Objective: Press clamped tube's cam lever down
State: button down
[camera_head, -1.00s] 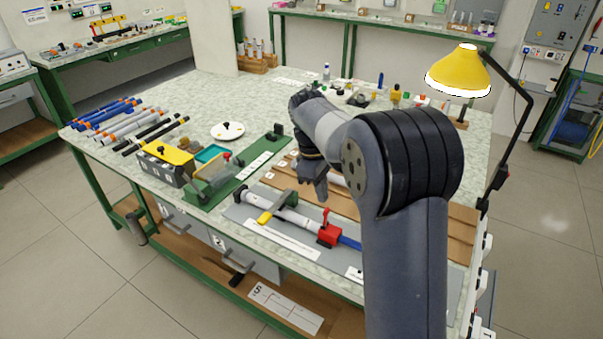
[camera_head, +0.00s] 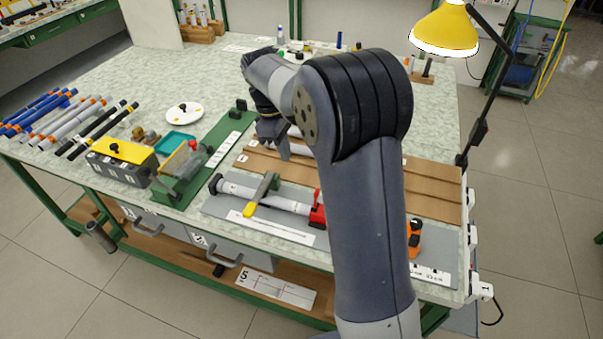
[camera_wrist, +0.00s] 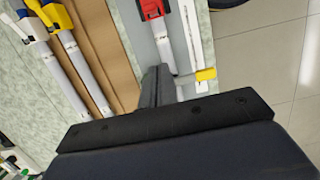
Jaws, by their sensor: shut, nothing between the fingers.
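A white tube (camera_head: 285,204) lies in a fixture on the grey plate (camera_head: 223,206) near the table's front. A green clamp (camera_head: 267,186) crosses over it, with a yellow-tipped cam lever (camera_head: 250,209) pointing toward the front edge; I cannot tell its exact tilt. A red block (camera_head: 318,212) is at the tube's right end, partly behind my arm. My gripper (camera_head: 284,153) is shut and empty, above and behind the fixture. In the wrist view, my gripper (camera_wrist: 156,85) hides part of the clamp; the yellow lever tip (camera_wrist: 205,74) and red block (camera_wrist: 153,8) show beyond it.
Wooden boards (camera_head: 425,180) with tubes lie behind the plate. An orange piece (camera_head: 414,238) sits right of my arm. A yellow lamp (camera_head: 445,30) overhangs the back right.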

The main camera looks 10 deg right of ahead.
aim_at(316, 199)
jog(key=f, duration=0.3)
jog(key=d+f, duration=0.1)
jog(key=f, duration=0.2)
jog(key=s+f, duration=0.1)
jog(key=f, duration=0.2)
jog(key=shift+d+f, duration=0.2)
jog(key=shift+d, duration=0.1)
jog(key=shift+s+d+f+p, duration=0.1)
jog(key=shift+s+d+p, duration=0.1)
jog(key=shift+s+d, duration=0.55)
jog(key=shift+s+d+f+p, duration=0.15)
jog(key=shift+s+d, duration=0.25)
jog(key=shift+d, duration=0.5)
jog(key=shift+d+r, duration=0.1)
jog(key=shift+s+d+y, duration=0.15)
jog(key=shift+y, duration=0.15)
